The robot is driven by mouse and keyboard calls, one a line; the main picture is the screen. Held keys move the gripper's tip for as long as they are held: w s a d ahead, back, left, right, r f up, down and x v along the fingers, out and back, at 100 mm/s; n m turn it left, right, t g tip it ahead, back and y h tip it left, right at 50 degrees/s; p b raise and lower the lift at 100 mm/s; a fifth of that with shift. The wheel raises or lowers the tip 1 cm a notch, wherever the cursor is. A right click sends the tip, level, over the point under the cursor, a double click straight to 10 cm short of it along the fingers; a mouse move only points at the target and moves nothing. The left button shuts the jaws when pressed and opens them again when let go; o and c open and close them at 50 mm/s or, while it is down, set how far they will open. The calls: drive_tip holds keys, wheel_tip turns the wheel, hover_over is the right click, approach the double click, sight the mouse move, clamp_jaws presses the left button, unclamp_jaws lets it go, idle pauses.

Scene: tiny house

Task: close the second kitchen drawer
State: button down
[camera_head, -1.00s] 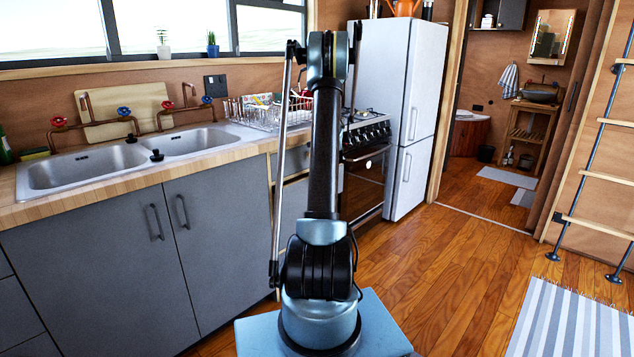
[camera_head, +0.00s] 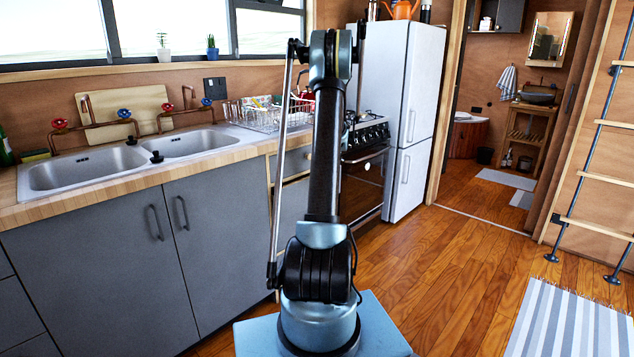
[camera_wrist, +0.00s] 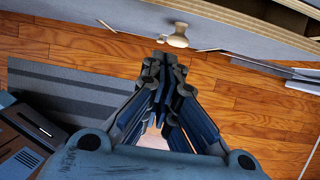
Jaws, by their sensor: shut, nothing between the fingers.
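In the wrist view, a grey drawer front (camera_wrist: 110,18) with a pale round knob (camera_wrist: 178,36) runs across the top. Wooden edges of an open drawer (camera_wrist: 262,14) show behind it at the upper right. My gripper (camera_wrist: 166,62) is shut and empty, its fingertips just short of the knob; I cannot tell whether they touch the front. In the head view, the grey drawer unit (camera_head: 293,197) stands between the sink cabinet and the oven. My arm hides part of it and my gripper is not visible there. Which drawer is the second is not clear.
The grey sink cabinet (camera_head: 97,265) stands at the left, under the wooden counter. The oven (camera_head: 364,180) and white fridge (camera_head: 405,120) stand beyond my arm. Wooden floor (camera_head: 455,260) is open to the right, with a striped rug (camera_head: 570,320) and a ladder (camera_head: 600,150).

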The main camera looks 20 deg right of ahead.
drive_tip(key=v, duration=0.8)
drive_tip(key=s+a+f+t+y, duration=0.2)
drive_tip(key=s+a+f+t, duration=0.15)
drive_tip(key=s+a, duration=0.9)
drive_tip(key=shift+t, duration=0.45)
drive_tip(key=shift+w+a+f, duration=0.9)
drive_tip(key=shift+w+f, duration=0.15)
drive_tip(key=shift+w, duration=0.75)
drive_tip(key=shift+w+a+f, duration=0.9)
drive_tip(key=shift+w+f, duration=0.2)
drive_tip(key=shift+w, duration=0.65)
drive_tip(key=shift+w+a+f, duration=0.9)
drive_tip(key=shift+w+f, duration=0.15)
drive_tip(key=shift+w, duration=0.75)
